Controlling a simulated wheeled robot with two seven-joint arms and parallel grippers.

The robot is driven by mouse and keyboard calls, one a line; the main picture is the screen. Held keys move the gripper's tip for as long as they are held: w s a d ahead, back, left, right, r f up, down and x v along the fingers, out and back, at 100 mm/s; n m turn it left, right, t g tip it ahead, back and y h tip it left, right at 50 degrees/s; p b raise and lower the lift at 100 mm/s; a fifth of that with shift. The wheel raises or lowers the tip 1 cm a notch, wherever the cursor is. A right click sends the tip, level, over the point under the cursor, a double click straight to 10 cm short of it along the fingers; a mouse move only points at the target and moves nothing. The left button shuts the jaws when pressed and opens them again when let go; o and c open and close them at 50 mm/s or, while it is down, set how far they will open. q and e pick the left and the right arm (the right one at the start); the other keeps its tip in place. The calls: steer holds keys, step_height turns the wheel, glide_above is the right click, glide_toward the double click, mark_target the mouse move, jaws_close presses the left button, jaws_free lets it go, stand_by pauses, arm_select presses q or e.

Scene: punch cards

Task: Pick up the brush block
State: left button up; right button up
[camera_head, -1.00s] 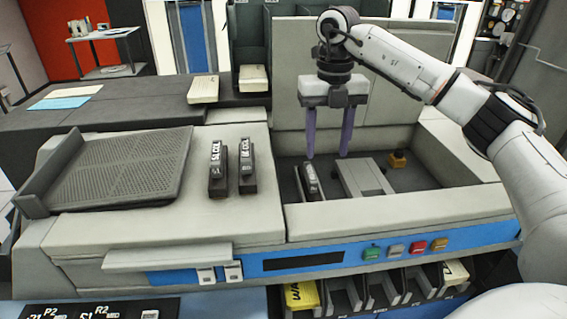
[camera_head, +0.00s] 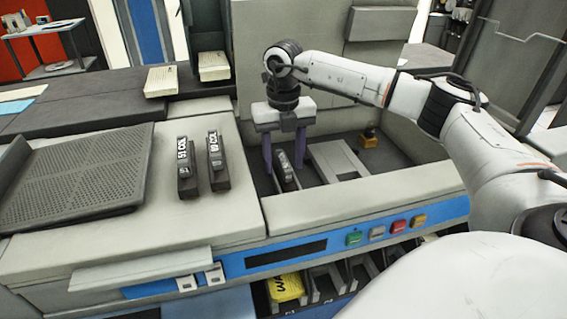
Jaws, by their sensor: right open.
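A dark narrow block with a pale label (camera_head: 286,167), which looks like the brush block, lies in the sunken bay of the grey machine. My right gripper (camera_head: 284,162) is open and points down into the bay. Its two purple fingers appear on the left and right of this block, apart from it as far as I can see. Two similar dark blocks stand on the machine's flat top, one marked 51 COL (camera_head: 187,169) and one marked 80 COL (camera_head: 218,162). My left gripper is not in view.
The bay's front wall (camera_head: 360,200) rises before the gripper. A perforated tray (camera_head: 80,185) sits at left.

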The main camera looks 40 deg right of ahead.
steer(key=shift+f, duration=0.15)
jaws_close()
